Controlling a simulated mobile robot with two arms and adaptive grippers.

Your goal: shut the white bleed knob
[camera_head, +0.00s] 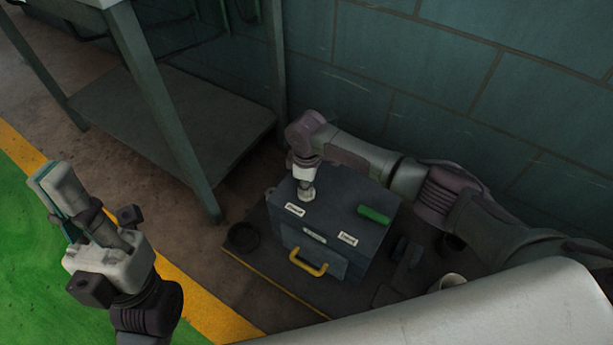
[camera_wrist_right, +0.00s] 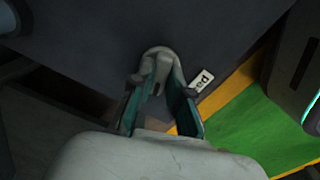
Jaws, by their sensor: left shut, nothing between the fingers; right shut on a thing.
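The white bleed knob (camera_head: 307,193) stands on the top face of a dark grey box (camera_head: 335,215), near its back left. It also shows in the right wrist view (camera_wrist_right: 160,62), beside a small white label (camera_wrist_right: 202,80). My right gripper (camera_head: 306,181) reaches down over the box top, and its fingers (camera_wrist_right: 164,95) are shut on the knob from both sides. My left gripper (camera_head: 65,205) is at the far left over the green floor, away from the box, with its fingers together and nothing between them.
The box top also has a green handle (camera_head: 374,215) and white labels. A yellow handle (camera_head: 308,262) is on its front. A dark round cup (camera_head: 243,238) stands left of the box, and a metal table (camera_head: 180,130) stands behind left. The wall (camera_head: 450,90) is close behind my right arm.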

